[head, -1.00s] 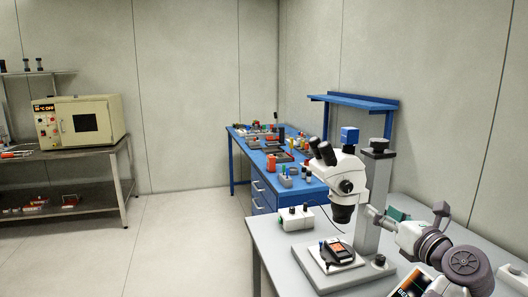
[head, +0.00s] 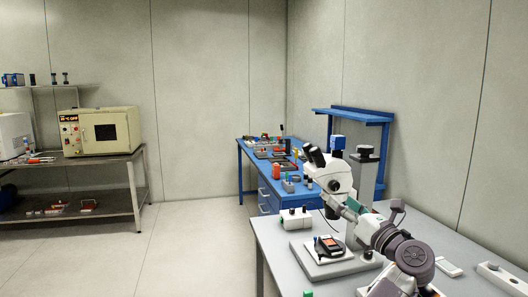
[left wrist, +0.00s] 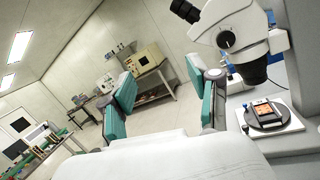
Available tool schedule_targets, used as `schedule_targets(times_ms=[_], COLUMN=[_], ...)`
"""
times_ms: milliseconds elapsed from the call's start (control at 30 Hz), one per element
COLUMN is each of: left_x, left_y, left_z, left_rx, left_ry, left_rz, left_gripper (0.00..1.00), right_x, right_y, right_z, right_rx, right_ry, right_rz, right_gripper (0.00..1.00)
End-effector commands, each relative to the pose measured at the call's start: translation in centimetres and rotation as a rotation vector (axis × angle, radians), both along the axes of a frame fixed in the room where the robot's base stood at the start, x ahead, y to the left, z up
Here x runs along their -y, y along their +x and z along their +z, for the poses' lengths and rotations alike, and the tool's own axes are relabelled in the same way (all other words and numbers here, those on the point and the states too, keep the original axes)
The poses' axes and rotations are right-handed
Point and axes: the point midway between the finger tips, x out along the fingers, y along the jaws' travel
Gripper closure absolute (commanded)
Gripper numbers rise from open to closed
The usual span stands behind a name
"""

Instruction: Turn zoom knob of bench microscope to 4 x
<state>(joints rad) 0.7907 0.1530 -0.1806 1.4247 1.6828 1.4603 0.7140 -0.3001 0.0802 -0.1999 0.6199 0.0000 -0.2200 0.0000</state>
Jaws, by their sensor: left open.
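The bench microscope (head: 340,172) stands on the grey bench at the right, with a white head, dark eyepieces and a grey column. In the left wrist view its head (left wrist: 240,22) is at the upper right, with a round dark knob (left wrist: 227,40) on its side. I cannot read the knob's scale. My left gripper (head: 350,208) is beside the microscope head and partly covers its lower part. In the left wrist view the teal fingers of my left gripper (left wrist: 158,68) are wide apart and empty, with the knob to the right of them, apart. My right gripper is not in view.
A dark device (head: 328,246) lies on the microscope's base plate under the head. A small white box (head: 295,219) stands left of the base. A white handset (head: 449,267) lies at the right. A blue bench (head: 250,152) with several items stands behind.

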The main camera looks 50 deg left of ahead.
Motion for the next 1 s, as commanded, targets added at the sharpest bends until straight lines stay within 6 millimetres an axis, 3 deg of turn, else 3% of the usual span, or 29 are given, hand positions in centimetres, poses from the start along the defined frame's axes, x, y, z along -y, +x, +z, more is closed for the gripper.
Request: schedule_targets(times_ms=[400,1000], left_x=[-7.6,-16.0], left_y=[-3.5,-9.5], left_z=[3.5,9.4], left_rx=[0.000,-0.044], left_ry=[0.144,0.380], left_rz=[0.145,0.346], left_gripper=[0.39,0.39], right_x=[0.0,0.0], right_y=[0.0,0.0], right_z=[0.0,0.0], right_rx=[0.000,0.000], right_ry=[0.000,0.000], right_rz=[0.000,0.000], right_gripper=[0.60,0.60])
